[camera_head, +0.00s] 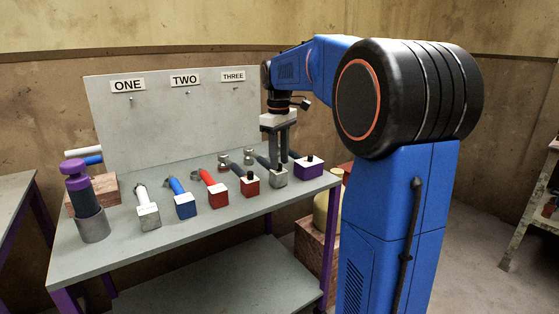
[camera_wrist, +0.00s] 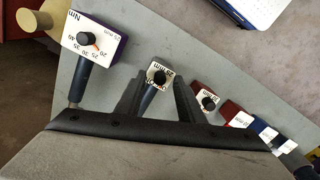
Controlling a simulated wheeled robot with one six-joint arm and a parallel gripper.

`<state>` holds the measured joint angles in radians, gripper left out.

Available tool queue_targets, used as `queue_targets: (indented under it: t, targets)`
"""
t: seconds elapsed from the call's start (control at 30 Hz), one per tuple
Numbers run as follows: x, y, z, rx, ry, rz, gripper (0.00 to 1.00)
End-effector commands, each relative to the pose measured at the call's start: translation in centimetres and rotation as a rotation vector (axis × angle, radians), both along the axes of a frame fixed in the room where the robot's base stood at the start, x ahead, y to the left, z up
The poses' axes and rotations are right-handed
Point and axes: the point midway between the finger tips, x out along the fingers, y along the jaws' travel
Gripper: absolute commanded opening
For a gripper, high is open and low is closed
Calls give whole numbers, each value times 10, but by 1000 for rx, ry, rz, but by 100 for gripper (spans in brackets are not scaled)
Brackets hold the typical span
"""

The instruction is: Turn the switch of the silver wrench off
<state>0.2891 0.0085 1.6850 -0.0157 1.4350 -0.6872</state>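The silver wrench (camera_head: 278,180) lies on the grey table with its box-shaped end toward the front edge. In the wrist view the silver wrench (camera_wrist: 151,100) shows a white dial face and a black switch knob (camera_wrist: 159,77); its exact setting is too small to read. My gripper (camera_head: 279,160) points straight down over the box end. In the wrist view my gripper (camera_wrist: 158,82) is open, with one finger on each side of the silver wrench. No firm contact is visible. The fingers partly hide the wrench in the head view.
A purple-boxed wrench (camera_head: 308,168) lies close on the right. A dark red wrench (camera_head: 250,187), red wrench (camera_head: 217,196), blue wrench (camera_head: 184,204) and white wrench (camera_head: 148,214) lie leftward. A purple-topped tool in a grey cup (camera_head: 93,225) stands far left. A numbered board (camera_head: 175,120) rises behind.

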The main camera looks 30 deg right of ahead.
Motion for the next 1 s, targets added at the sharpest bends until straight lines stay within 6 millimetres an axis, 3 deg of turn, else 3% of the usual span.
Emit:
queue_targets:
  t: [0.4,0.43,0.57,1.0]
  targets:
    - [0,0,-9,0,0,0,35]
    - [0,0,-9,0,0,0,33]
    - [0,0,-9,0,0,0,1]
    - [0,0,-8,4,0,-58,0]
